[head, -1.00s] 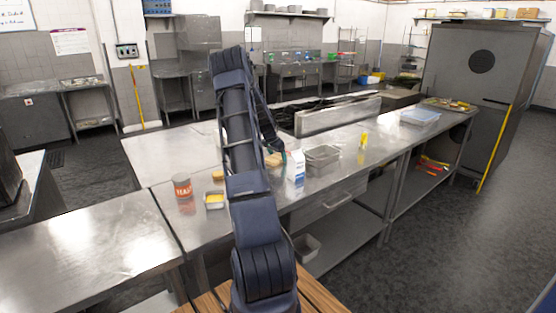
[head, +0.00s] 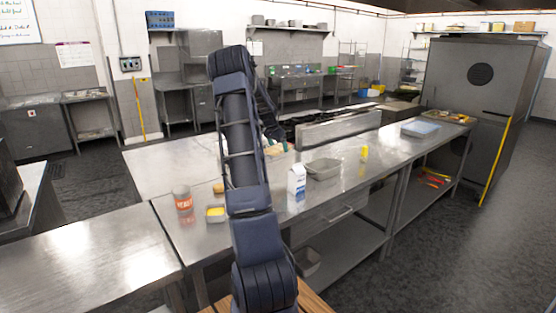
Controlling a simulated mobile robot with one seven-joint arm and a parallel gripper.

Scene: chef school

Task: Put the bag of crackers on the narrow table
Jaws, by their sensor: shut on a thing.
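My gripper (head: 279,146) is small and partly hidden behind my arm, above the long steel table (head: 340,185). It is shut on a tan item, which looks like the bag of crackers (head: 274,150). The bag appears held a little above the tabletop, behind the white and blue carton (head: 296,183). Its exact gap to the table is hard to judge. Several steel tables show, and I cannot tell which is the narrow table; one bare steel table (head: 85,245) stands at the front left.
On the long table stand a red-labelled can (head: 183,199), a small tub with yellow contents (head: 215,215), a metal pan (head: 323,169), a yellow bottle (head: 364,153) and a blue-lidded container (head: 419,129). A tall steel cabinet (head: 465,90) stands at the right. Floor at the right is clear.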

